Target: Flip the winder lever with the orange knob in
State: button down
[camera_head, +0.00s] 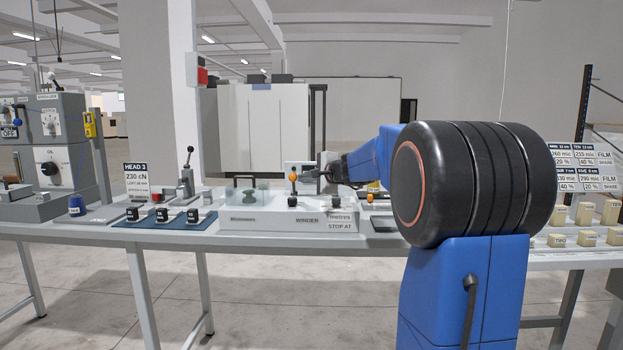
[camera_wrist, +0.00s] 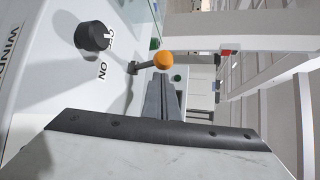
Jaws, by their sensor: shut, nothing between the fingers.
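The winder lever ends in an orange knob (camera_wrist: 163,61). A short dark arm joins the knob to the winder's pale panel (camera_wrist: 112,95) in the wrist view. In the head view the orange knob (camera_head: 293,177) stands above the winder box (camera_head: 262,221). My gripper (camera_wrist: 163,84) is shut and empty, its fingertips right by the knob; I cannot tell whether they touch it. In the head view my gripper (camera_head: 312,173) is just right of the knob, small and partly hard to make out.
A black rotary knob (camera_wrist: 93,37) marked OFF and ON sits on the panel near the lever. A dark mat (camera_head: 165,217) with several small black blocks lies left of the winder. A lever stand (camera_head: 187,182) rises behind it. Several cream blocks (camera_head: 586,213) stand at the right.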

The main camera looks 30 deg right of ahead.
jog(key=shift+w+f, duration=0.1)
jog(key=shift+w, duration=0.25)
jog(key=shift+a, duration=0.1)
jog(key=shift+s+a+f, duration=0.1)
jog(key=shift+s+a, duration=0.3)
jog(key=shift+a, duration=0.1)
jog(key=shift+s+f, duration=0.15)
jog(key=shift+a, duration=0.1)
jog(key=shift+s, duration=0.1)
